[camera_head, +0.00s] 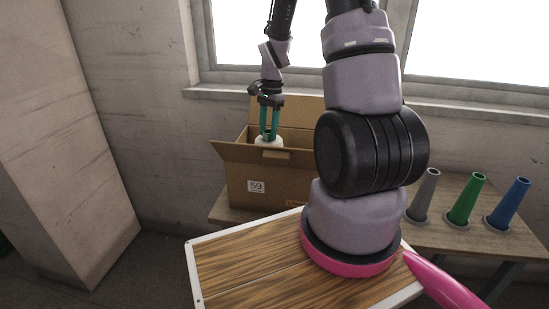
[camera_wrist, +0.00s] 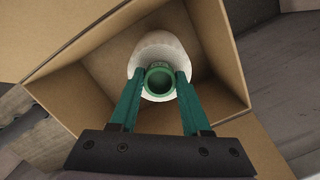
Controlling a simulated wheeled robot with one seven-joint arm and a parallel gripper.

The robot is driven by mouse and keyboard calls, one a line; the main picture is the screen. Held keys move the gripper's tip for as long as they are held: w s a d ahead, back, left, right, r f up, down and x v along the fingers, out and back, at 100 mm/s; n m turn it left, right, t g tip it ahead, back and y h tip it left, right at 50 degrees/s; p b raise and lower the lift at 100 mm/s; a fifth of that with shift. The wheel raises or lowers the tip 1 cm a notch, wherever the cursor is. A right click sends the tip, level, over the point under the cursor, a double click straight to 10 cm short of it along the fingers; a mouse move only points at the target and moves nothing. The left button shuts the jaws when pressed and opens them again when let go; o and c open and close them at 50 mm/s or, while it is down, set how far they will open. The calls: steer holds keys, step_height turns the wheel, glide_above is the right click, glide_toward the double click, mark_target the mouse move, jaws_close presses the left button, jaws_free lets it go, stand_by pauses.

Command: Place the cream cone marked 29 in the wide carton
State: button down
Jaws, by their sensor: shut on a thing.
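The cream cone (camera_head: 269,143) is between the fingers of my gripper (camera_head: 269,133), at the mouth of the open cardboard carton (camera_head: 285,186). In the wrist view the fingers of my gripper (camera_wrist: 158,80) are shut on the green tube end of the cone (camera_wrist: 153,53). The pale yarn body lies below the fingers, within the outline of the carton (camera_wrist: 81,94). Its lower part is hidden in the head view by the carton's front wall. I cannot see whether it touches the carton floor. No mark 29 is visible. The carton's front label reads 59.
The carton stands on a wooden table (camera_head: 448,232), its flaps spread open. A wall and window sill (camera_head: 460,99) are behind. A pale pillar (camera_head: 60,140) stands left.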

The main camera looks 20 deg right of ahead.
step_height(320, 180, down, 6)
stand_by(0.4)
steer(key=shift+f, duration=0.1)
steer(key=shift+c, duration=1.8)
jaws_free()
steer(key=r, duration=0.4)
steer(key=d+r, duration=0.1)
steer(key=r, duration=0.7)
steer(key=shift+w+d, duration=0.15)
steer(key=shift+w, duration=0.1)
steer(key=s+a+r+n+t, duration=0.2)
steer(key=s+r, duration=0.2)
steer(key=r, duration=0.4)
steer(key=s+a+r+n+t, duration=0.2)
steer(key=s+r+n, duration=0.15)
steer(key=r, duration=0.55)
steer(key=s+a+r+n+t, duration=0.3)
steer(key=s+r, duration=0.4)
steer(key=s, duration=0.5)
steer(key=shift+n+t+y, duration=0.4)
steer(key=shift+n, duration=0.05)
